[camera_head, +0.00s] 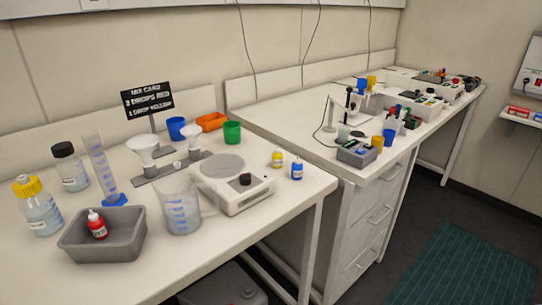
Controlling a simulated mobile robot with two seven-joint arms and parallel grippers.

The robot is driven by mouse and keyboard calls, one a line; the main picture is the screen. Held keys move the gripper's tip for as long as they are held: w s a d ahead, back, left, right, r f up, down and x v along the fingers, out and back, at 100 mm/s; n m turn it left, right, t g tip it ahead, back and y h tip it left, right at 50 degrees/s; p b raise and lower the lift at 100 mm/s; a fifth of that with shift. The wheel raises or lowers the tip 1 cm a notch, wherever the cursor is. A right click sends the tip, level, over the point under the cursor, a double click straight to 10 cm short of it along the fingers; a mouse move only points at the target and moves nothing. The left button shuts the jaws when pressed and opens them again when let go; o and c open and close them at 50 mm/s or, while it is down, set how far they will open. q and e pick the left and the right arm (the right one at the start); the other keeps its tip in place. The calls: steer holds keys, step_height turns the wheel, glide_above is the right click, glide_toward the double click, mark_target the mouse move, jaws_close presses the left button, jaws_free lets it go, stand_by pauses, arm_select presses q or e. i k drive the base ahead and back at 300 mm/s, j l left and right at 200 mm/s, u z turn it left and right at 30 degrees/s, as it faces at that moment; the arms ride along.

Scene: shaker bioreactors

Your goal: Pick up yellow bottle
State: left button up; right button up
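A small yellow dropper bottle (277,160) with a white label stands upright on the near bench, close to its right edge. A similar blue dropper bottle (297,171) stands just right of it, apart from it. A red dropper bottle (97,227) is in a grey tray (72,254) at the front left. A larger clear bottle with a yellow cap (38,208) stands at the far left. Neither of my grippers shows in this view.
A white device with a round plate (245,203) stands left of the yellow bottle. A clear beaker (180,208), a measuring cylinder (100,165) and a black sign (147,99) stand further left. Green (232,132) and blue (176,128) cups are behind. A second bench (290,115) adjoins at right.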

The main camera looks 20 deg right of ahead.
mark_target(277, 155)
steer(key=i+l+u, duration=0.25)
steer(key=l, duration=0.7)
steer(key=l+u, duration=0.25)
steer(key=l, duration=0.75)
steer(key=k+l, duration=0.15)
steer(key=i, duration=0.15)
